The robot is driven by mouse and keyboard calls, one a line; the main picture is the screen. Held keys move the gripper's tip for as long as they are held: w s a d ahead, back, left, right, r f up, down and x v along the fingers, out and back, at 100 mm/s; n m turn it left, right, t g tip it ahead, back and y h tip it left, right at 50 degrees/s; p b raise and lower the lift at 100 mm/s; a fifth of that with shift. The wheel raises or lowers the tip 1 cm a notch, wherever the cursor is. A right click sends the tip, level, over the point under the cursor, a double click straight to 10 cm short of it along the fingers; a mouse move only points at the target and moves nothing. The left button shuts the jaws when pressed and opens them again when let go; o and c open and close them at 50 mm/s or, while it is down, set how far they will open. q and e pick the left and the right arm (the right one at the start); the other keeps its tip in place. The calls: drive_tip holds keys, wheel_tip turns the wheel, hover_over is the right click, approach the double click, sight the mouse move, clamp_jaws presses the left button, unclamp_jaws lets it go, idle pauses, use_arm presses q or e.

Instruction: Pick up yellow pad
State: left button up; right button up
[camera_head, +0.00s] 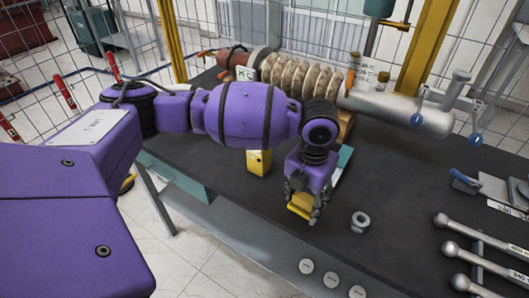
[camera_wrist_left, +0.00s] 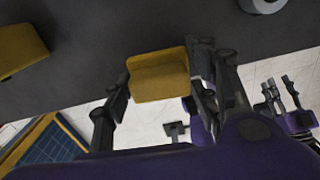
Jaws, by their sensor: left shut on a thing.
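The yellow pad (camera_head: 301,206) is a small yellow block between the fingers of my left gripper (camera_head: 303,212), near the front edge of the dark table. In the left wrist view the pad (camera_wrist_left: 158,75) sits between the two dark fingers of the left gripper (camera_wrist_left: 160,95), which is shut on it. The pad's far end overlaps the dark table top in that view, and I cannot tell whether it touches the table. My right gripper is not seen in the head view.
Another yellow block (camera_head: 258,162) stands to the left on the table (camera_head: 400,190). A metal nut (camera_head: 360,222) lies to the right of the gripper. Behind is a ribbed bushing (camera_head: 300,78) with a metal cylinder (camera_head: 400,110). Long wrenches (camera_head: 485,232) lie at right.

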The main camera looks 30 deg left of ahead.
sight(307, 204)
use_arm(q)
drive_tip(key=s+d+r, duration=0.5)
drive_tip(key=s+r, duration=0.4)
drive_tip(key=s, duration=0.3)
drive_tip(key=shift+s+p, duration=0.2)
drive_tip(key=shift+p, duration=0.25)
